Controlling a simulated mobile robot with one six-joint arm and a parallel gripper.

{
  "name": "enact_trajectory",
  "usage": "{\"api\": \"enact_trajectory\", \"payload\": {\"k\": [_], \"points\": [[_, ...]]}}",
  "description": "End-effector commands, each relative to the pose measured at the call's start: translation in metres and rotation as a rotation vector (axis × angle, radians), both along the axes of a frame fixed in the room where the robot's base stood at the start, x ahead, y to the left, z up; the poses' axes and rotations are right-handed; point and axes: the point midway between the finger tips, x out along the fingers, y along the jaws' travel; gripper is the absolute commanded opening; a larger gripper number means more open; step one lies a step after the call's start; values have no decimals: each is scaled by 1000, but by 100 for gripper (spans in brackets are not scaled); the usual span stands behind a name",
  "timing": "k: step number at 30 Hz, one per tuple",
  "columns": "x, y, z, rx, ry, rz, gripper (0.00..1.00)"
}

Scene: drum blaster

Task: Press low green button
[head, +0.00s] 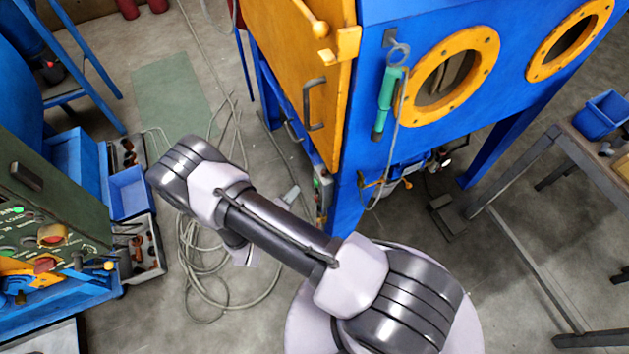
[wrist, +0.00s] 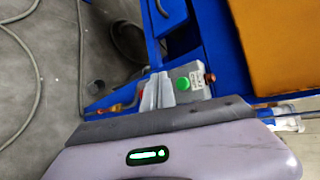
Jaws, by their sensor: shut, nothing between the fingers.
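The low green button (wrist: 182,84) is round and bright on the face of a small grey control box (wrist: 196,76) in the wrist view. In the head view the box (head: 323,186) sits low on the blue cabinet's near corner post, with a small green spot on it. My gripper (wrist: 157,88) is shut and empty, its fingers just left of the green button. In the head view its tip (head: 292,192) shows past my forearm, left of the box. I cannot tell whether the fingertips touch the box; the button's face is uncovered.
A reddish knob (wrist: 210,77) is right of the button. The blue blast cabinet (head: 385,60) has an orange door (head: 300,70). Loose cables (head: 205,265) lie on the floor. A green control panel (head: 50,210) and toolboxes stand left; a metal table (head: 565,150) stands right.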

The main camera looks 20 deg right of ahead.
Motion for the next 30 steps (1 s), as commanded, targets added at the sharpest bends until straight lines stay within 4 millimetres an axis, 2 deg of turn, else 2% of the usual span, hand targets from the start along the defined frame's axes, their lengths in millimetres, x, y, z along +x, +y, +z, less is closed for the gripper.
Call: {"api": "enact_trajectory", "payload": {"k": [3, 9, 30], "points": [[0, -16, 1, 0, 0, -3, 0], [0, -30, 0, 0, -1, -2, 0], [0, -32, 0, 1, -1, 0, 0]]}}
